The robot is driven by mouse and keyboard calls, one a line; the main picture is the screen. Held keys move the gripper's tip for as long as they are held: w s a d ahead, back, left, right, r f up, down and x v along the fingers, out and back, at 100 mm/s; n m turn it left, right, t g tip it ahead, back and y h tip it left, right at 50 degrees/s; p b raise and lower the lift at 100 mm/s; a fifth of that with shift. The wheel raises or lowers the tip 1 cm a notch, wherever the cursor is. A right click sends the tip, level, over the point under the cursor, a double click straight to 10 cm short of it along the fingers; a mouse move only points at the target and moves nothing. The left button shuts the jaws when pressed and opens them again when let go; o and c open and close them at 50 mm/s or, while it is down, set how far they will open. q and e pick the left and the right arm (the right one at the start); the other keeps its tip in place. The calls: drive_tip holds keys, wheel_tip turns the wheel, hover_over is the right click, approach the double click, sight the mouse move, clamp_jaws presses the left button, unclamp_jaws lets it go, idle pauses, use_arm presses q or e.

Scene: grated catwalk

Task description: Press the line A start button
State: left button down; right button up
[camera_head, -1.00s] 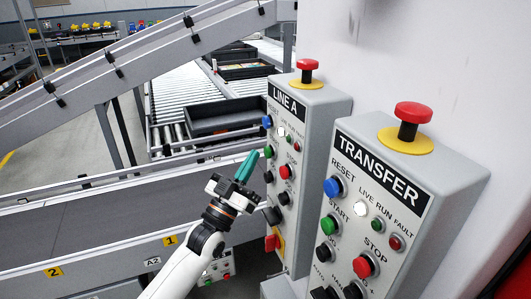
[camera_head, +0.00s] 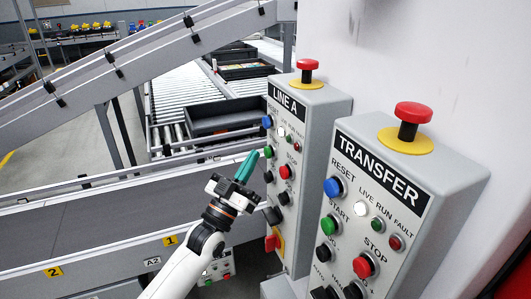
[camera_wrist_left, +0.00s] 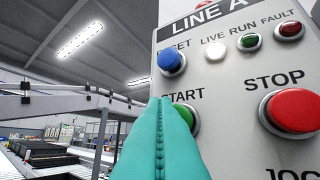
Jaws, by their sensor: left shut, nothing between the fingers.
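The LINE A box (camera_head: 318,122) stands left of the TRANSFER box in the head view. Its green START button (camera_head: 268,152) sits below the blue RESET button (camera_head: 267,122) and left of the red STOP button (camera_head: 285,172). My left gripper (camera_head: 251,158) is shut and empty, its teal fingertips just left of the START button. In the left wrist view the shut fingers (camera_wrist_left: 160,125) partly cover the green START button (camera_wrist_left: 186,117). I cannot tell whether the tips touch it. My right gripper is not in view.
The TRANSFER box (camera_head: 455,165), with its own START button (camera_head: 328,226), stands close on the right. Red mushroom buttons (camera_head: 308,65) top both boxes. A black tray (camera_head: 222,118) sits on rollers behind.

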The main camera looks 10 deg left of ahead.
use_arm(q)
drive_tip(key=shift+w+d, duration=0.2)
drive_tip(key=shift+d, duration=0.15)
drive_tip(key=shift+w+d, duration=0.45)
drive_tip(key=shift+d, duration=0.2)
idle(1.2)
drive_tip(key=shift+a, duration=0.1)
drive_tip(key=shift+s+a, duration=0.65)
drive_tip(key=shift+a, duration=0.25)
